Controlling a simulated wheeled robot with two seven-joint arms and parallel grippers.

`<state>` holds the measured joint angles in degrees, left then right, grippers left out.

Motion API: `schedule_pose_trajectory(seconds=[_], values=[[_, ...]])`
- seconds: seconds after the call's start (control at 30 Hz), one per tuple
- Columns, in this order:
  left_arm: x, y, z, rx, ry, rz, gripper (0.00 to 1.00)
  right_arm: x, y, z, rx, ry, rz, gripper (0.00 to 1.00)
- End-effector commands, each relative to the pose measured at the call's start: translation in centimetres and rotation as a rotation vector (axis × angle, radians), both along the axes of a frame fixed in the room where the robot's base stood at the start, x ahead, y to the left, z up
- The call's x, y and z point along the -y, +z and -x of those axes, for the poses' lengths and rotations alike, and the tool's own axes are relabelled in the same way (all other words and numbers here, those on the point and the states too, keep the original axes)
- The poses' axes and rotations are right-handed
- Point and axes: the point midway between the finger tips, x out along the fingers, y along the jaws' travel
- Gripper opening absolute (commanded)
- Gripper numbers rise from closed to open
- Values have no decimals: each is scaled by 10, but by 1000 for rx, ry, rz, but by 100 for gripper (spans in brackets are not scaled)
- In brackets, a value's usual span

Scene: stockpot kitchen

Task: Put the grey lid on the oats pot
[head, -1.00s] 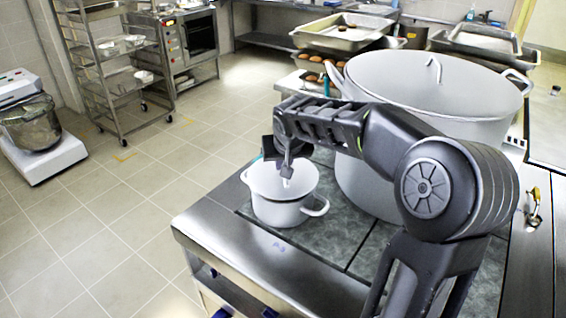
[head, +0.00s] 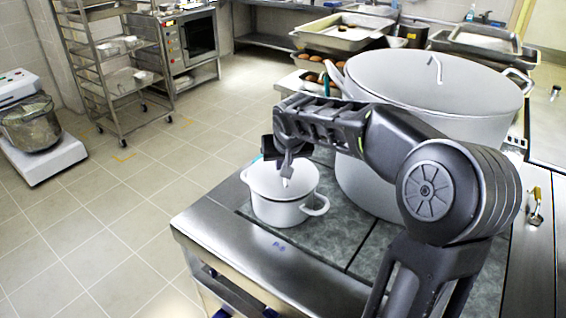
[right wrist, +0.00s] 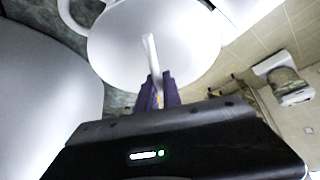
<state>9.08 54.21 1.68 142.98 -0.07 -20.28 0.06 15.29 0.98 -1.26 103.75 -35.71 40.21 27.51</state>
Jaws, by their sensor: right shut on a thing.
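A small light-grey pot (head: 280,212) with side handles stands on the dark stove top near its left corner. A pale grey lid (head: 262,180) covers its mouth and looks about level and in line with the rim. I cannot tell whether a thin gap is left. The pot's contents are hidden. My right gripper (head: 287,178) reaches down over the lid, shut on its upright handle. In the right wrist view the purple fingertips (right wrist: 160,90) close around the handle of the round lid (right wrist: 195,35). My left gripper is not in view.
A big lidded stockpot (head: 350,185) stands close to the right of the small pot, beside my right arm. Trays (head: 343,36) lie behind it. The stove's front edge (head: 240,262) is clear. A mixer (head: 30,125) and a rack (head: 112,65) stand on the floor to the left.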

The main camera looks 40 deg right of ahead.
Motion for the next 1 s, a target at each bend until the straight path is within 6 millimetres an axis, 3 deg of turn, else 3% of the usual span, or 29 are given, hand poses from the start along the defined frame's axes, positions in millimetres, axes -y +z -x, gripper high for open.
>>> schedule_pose_trajectory(seconds=[1.0], values=[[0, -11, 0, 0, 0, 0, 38, 0, -6, 0, 1, 0, 0, 0]])
